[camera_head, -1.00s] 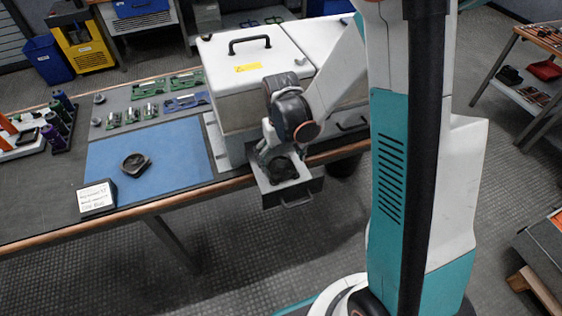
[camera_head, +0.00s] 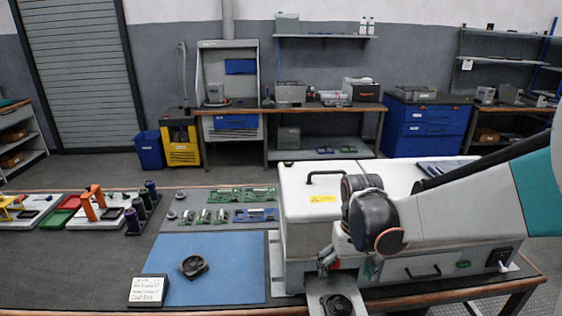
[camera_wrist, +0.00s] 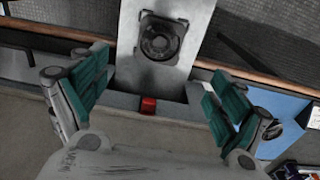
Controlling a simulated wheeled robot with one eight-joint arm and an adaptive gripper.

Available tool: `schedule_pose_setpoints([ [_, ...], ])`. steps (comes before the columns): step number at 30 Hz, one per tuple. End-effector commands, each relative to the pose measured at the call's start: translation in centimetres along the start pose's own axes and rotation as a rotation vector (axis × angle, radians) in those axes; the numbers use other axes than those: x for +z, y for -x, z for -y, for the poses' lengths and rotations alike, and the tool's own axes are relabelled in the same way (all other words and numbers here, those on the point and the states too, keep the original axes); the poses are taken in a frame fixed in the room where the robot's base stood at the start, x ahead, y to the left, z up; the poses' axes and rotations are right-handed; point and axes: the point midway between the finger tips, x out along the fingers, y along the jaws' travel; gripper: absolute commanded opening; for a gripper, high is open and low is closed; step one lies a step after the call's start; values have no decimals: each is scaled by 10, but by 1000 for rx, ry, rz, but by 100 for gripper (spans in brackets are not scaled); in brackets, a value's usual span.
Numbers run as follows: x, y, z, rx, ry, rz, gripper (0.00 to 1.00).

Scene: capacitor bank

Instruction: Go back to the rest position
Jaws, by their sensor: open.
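My gripper (camera_head: 345,264) is at the front of the white and grey machine (camera_head: 310,200), above its open drawer (camera_head: 318,290). In the wrist view my gripper (camera_wrist: 157,100) has its two green-padded fingers spread wide, with nothing between them. A dark round part (camera_wrist: 159,38) sits in the pale drawer (camera_wrist: 185,70), beyond the fingertips and apart from them. The same part (camera_head: 337,304) shows in the drawer at the bottom of the head view. A small red block (camera_wrist: 148,105) shows on the machine's front.
A dark round dish (camera_head: 194,266) and a labelled box (camera_head: 147,290) are on the blue mat (camera_head: 230,275). Green boards (camera_head: 225,197) and purple-black bottles (camera_head: 133,220) stand behind and left. The table's front edge (camera_head: 440,294) runs below the machine.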

Motion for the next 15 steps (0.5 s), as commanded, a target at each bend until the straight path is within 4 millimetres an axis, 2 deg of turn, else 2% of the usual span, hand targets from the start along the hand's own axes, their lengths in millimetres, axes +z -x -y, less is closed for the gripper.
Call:
schedule_pose_setpoints([
  [9,38,56,0,0,0,-161,90],
  [15,66,84,0,0,0,-277,90],
])
